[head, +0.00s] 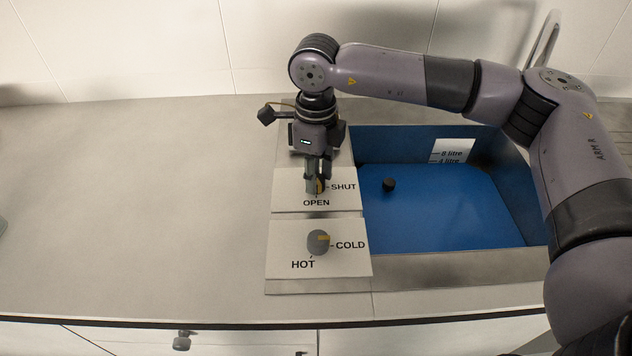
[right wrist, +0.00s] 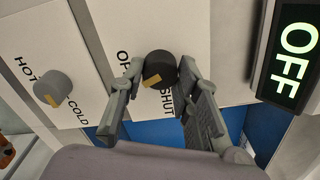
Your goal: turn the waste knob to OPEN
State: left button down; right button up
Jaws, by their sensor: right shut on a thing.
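The waste knob (right wrist: 160,66) is dark and round with a yellow mark, on a white plate (head: 290,190) lettered OPEN and SHUT. In the right wrist view its yellow mark is on the side near the lettering; I cannot tell its exact angle. My right gripper (head: 317,188) points down over this plate, and its fingers hide most of the knob in the head view. The right wrist view shows the gripper's fingers (right wrist: 158,84) shut on the knob from both sides. My left gripper is not in view.
A grey knob (head: 317,242) on a HOT/COLD plate (head: 285,250) sits in front, its yellow mark toward COLD. A blue-floored basin (head: 450,215) is at right, with a small black round thing (head: 389,185) inside. An OFF display (right wrist: 298,52) shows.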

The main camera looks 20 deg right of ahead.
jog(key=shift+m+b, duration=1.3)
jog(key=shift+m, duration=0.9)
jog(key=o, duration=1.2)
jog(key=shift+c, duration=0.2)
jog(key=shift+r, duration=0.1)
notch_tip(320, 180, up, 12)
